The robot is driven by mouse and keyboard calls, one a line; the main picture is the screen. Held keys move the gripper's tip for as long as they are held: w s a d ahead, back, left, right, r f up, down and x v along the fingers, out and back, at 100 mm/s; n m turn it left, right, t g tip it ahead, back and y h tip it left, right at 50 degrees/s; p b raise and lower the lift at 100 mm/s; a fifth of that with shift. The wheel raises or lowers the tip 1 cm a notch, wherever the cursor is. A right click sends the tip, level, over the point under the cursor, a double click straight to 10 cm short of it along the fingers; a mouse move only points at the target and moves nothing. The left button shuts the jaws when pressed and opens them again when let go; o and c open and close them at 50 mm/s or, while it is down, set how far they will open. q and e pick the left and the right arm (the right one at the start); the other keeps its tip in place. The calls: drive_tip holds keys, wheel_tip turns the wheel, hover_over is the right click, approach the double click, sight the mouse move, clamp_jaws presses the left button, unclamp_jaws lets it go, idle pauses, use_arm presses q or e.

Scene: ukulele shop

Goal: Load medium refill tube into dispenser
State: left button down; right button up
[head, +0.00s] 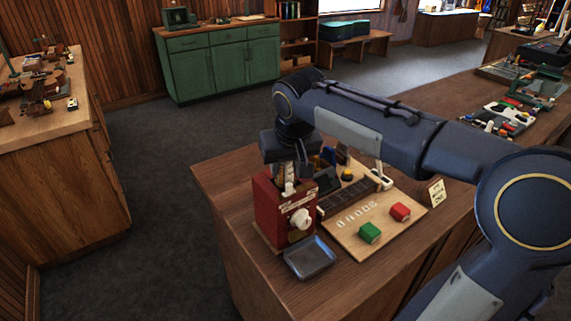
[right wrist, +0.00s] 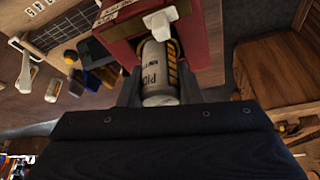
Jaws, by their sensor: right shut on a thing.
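The red dispenser (head: 272,214) stands upright near the left corner of the wooden counter, with a white knob (head: 299,222) on its front. The dispenser (right wrist: 204,42) also fills the upper middle of the right wrist view. My right gripper (head: 289,184) is above the top of the dispenser, pointing down. It is shut on a pale refill tube (right wrist: 156,75) with dark printing, which also shows in the head view (head: 290,173). The tube is at the dispenser's top; I cannot tell how deep it sits. My left gripper is not in view.
A grey metal tray (head: 310,258) lies in front of the dispenser. The counter's left edge is close to the dispenser.

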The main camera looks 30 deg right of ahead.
drive_tip(key=shift+f+b, duration=0.45)
drive_tip(key=shift+f, duration=0.15)
idle(0.4)
drive_tip(key=o, duration=0.7)
drive_tip(key=shift+r, duration=0.1)
drive_tip(key=d+p+v, duration=0.1)
drive_tip(key=p+v, duration=0.6)
drive_tip(key=v, duration=0.4)
drive_tip(key=shift+a+p, duration=0.35)
drive_tip(key=shift+a, duration=0.15)
drive_tip(key=s+a+f+y+b, duration=0.1)
drive_tip(key=s+a+f+y, duration=0.1)
drive_tip(key=s+f, duration=0.5)
drive_tip(key=s+a+f+t+y, duration=0.1)
drive_tip(key=s+a+f+y, duration=0.1)
drive_tip(key=s+a+f, duration=0.2)
drive_tip(key=s+f, duration=0.3)
drive_tip(key=s, duration=0.4)
drive_tip(key=shift+a+f+n+y+b, duration=0.2)
drive_tip(key=shift+f+n+y+b, duration=0.15)
drive_tip(key=shift+f+n+y, duration=0.05)
